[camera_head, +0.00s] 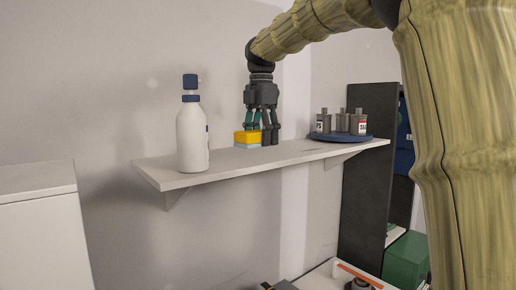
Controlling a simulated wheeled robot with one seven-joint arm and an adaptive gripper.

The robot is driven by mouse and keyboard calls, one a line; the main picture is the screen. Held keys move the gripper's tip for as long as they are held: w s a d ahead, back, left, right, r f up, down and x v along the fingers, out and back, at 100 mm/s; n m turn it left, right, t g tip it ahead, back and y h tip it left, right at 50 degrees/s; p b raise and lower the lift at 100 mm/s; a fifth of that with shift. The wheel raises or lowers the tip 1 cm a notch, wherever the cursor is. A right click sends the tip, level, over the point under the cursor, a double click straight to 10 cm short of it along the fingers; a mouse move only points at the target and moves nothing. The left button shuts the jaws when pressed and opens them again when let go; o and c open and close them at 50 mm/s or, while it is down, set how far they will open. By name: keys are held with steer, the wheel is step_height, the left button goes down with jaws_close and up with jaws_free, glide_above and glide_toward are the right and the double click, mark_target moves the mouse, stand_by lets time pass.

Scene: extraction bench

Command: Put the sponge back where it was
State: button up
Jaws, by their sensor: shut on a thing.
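The sponge (246,138), yellow-orange on top with a light blue layer below, is on the white wall shelf (228,170), right of the white bottle. My gripper (262,136) points straight down from above with its fingers around the sponge's right part and is shut on it. The sponge appears to touch the shelf, though a very small gap cannot be ruled out. The fingers hide part of the sponge's right side.
A white bottle with a blue cap (192,130) stands to the left on the shelf. A blue round tray (340,138) with several grey containers (358,122) sits at the right end. Shelf between bottle and sponge is clear. A green box (405,262) is at lower right.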

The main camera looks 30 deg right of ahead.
mark_target(261, 159)
steer(key=f, duration=0.1)
steer(key=w+f, duration=0.1)
steer(key=f, duration=0.1)
steer(key=shift+d+f, duration=0.1)
steer(key=shift+f, duration=0.3)
steer(key=shift+s, duration=0.3)
steer(key=o, duration=1.1)
steer(key=shift+w+f, duration=0.1)
steer(key=shift+w, duration=0.05)
steer(key=shift+c, duration=0.2)
